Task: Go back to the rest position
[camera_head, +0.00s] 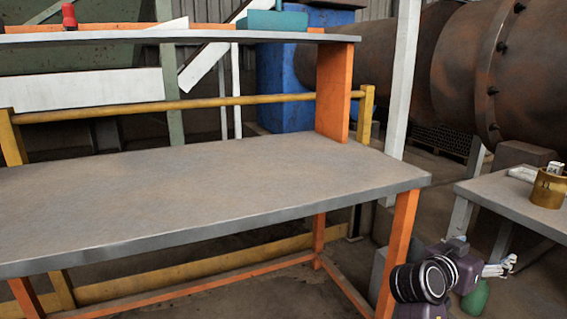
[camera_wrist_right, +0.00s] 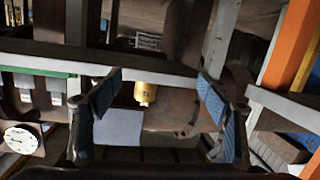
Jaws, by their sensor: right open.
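My right gripper (camera_head: 500,267) shows low at the right of the head view, beyond the dark wrist of my right arm, to the right of the workbench and below the level of its top. In the right wrist view the right gripper (camera_wrist_right: 157,95) has its two blue-padded fingers wide apart, with nothing held between them. My left gripper is not in the head view. No hollow brick can be made out in either view.
The workbench (camera_head: 200,190) has a bare grey top, orange legs and a raised shelf (camera_head: 180,36). A side table (camera_head: 490,195) at the right bears a brass-coloured pot (camera_head: 548,190). A green object (camera_head: 475,298) is near my right gripper. A rusty pipe is behind.

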